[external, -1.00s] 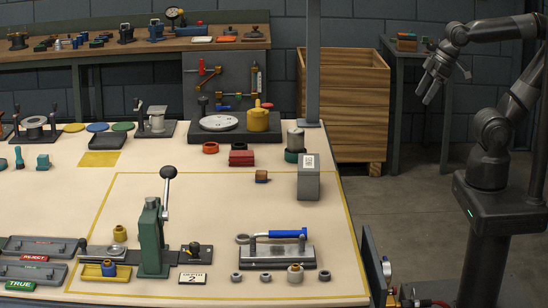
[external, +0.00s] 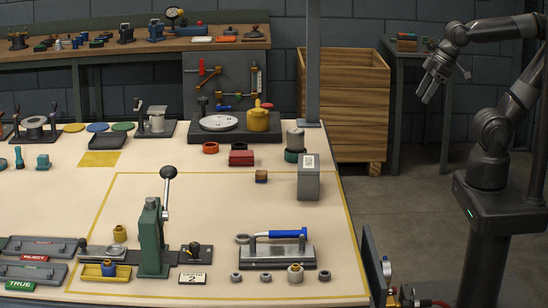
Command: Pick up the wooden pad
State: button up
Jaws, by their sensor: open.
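A small block with a wood-brown face and a darker side (external: 261,177), the likeliest wooden pad in view, lies on the pale bench top, left of a grey box (external: 309,178). It is too small to make out in detail. My gripper (external: 428,94) hangs in the air at the upper right, beyond the bench's right edge and well away from the block. It points downward, is open and holds nothing that I can see.
A green lever press (external: 151,238) with a tall handle stands at the front middle. A clamp with a blue handle (external: 278,247) is right of it. Red blocks (external: 241,158) lie behind the small block. A grey post (external: 313,70) rises at the bench's back right corner.

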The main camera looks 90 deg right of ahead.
jog(key=w+d+r+g, duration=0.15)
jog(key=w+r, duration=0.25)
jog(key=w, duration=1)
jog(key=g, duration=0.4)
send_over(263, 172)
jog(key=shift+m, duration=0.4)
jog(key=f, duration=2.6)
jog(key=shift+s+d+f, duration=0.2)
jog(key=shift+s+f, duration=0.1)
jog(key=shift+s, duration=0.1)
jog(key=f, duration=0.3)
jog(key=w+f, duration=0.1)
jog(key=f, duration=0.1)
jog(key=shift+a+f, duration=0.15)
jog(key=c, duration=1.1)
